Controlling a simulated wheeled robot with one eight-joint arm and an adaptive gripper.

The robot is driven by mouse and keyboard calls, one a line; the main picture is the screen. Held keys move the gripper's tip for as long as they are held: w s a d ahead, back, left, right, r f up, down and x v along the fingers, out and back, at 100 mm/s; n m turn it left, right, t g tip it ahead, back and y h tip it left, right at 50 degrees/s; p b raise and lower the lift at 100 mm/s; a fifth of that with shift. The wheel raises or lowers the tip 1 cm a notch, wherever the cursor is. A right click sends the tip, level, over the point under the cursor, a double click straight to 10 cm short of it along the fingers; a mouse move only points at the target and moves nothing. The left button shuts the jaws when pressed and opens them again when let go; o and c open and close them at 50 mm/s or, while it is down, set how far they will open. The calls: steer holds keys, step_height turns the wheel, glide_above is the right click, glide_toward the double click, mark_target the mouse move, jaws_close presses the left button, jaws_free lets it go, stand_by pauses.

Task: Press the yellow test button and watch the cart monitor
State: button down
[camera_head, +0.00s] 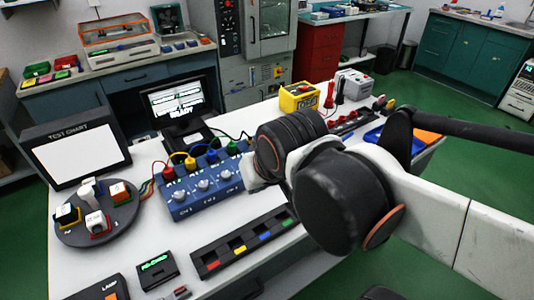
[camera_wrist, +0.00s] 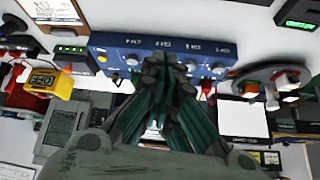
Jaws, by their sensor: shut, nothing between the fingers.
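The blue test box (camera_head: 208,193) with several knobs and coloured plugs stands on the white bench. In the wrist view the box (camera_wrist: 135,53) appears upside down, with a small round yellow button (camera_wrist: 103,58) near its left end. In the head view my arm covers that end. My gripper (camera_wrist: 165,65) is shut and empty. Its fingertips overlap the box's middle in the wrist view, to the right of the yellow button; I cannot tell whether they touch the box.
A white-faced test chart (camera_head: 82,158) and a round dark tray (camera_head: 98,230) with blocks stand at the left. A yellow meter (camera_head: 298,98) with leads stands behind my arm. A black strip with coloured marks (camera_head: 243,246) lies in front of the box.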

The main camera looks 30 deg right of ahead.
steer(key=w+d+m+g+h+p, duration=0.2)
steer(key=w+d+m+h+p, duration=0.2)
steer(key=w+d+m, duration=0.3)
steer(key=w+d+m+g+h+p, duration=0.3)
steer(key=w+d+m, duration=0.5)
steer(key=m, duration=0.9)
steer(key=w+h+p, duration=0.1)
steer(key=w+p, duration=0.1)
steer(key=w, duration=0.1)
steer(key=shift+w+d+f+g+h, duration=0.2)
steer(key=shift+f+g+h, duration=0.1)
steer(key=shift+f, duration=0.1)
steer(key=shift+f, duration=0.1)
step_height(320, 180, down, 9)
steer(key=b, duration=0.6)
steer(key=shift+f+b, duration=0.25)
steer(key=shift+b, duration=0.15)
